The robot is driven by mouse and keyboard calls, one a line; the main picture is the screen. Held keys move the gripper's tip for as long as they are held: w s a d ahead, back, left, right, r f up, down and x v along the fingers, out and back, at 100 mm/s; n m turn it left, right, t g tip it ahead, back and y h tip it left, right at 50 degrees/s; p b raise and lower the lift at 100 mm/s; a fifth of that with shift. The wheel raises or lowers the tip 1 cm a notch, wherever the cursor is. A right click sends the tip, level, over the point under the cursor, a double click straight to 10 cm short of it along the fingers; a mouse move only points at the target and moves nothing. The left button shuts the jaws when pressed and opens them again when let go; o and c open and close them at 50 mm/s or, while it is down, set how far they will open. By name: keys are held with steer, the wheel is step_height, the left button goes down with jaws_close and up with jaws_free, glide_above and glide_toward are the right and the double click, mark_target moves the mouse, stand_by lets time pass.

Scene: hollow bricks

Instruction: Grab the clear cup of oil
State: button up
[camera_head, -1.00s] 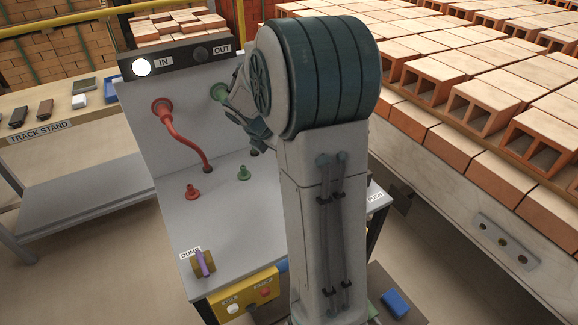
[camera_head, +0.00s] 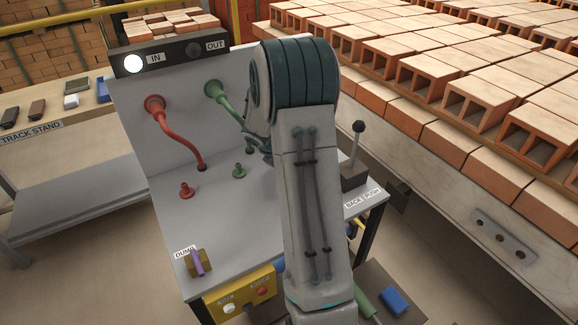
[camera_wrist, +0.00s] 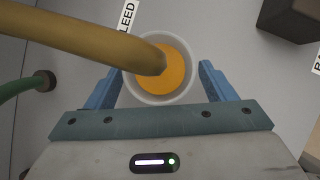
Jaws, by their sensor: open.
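The clear cup of oil (camera_wrist: 180,76) stands in the upper middle of the wrist view. I look down on its round pale rim, with orange-yellow oil inside. A thick yellow hose (camera_wrist: 85,33) comes from the upper left, and its end lies over the cup's mouth. My gripper (camera_wrist: 160,72) is open. Its blue fingers are on the left and right of the cup, with a gap on the right side. I cannot tell whether the left finger touches. In the head view my arm hides the cup and the gripper.
A green hose (camera_head: 221,93) and a red hose (camera_head: 178,133) hang from the grey panel. A black lever (camera_head: 356,150) stands at the bench's right. A dark block (camera_wrist: 290,18) shows at the wrist view's upper right. Hollow bricks (camera_head: 475,105) fill the right side.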

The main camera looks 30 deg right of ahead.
steer(key=shift+w+d+f, duration=0.1)
steer(key=shift+d+f, duration=0.2)
steer(key=shift+f, duration=0.2)
steer(key=c, duration=1.2)
steer(key=shift+r, duration=0.1)
steer(key=shift+c, duration=0.3)
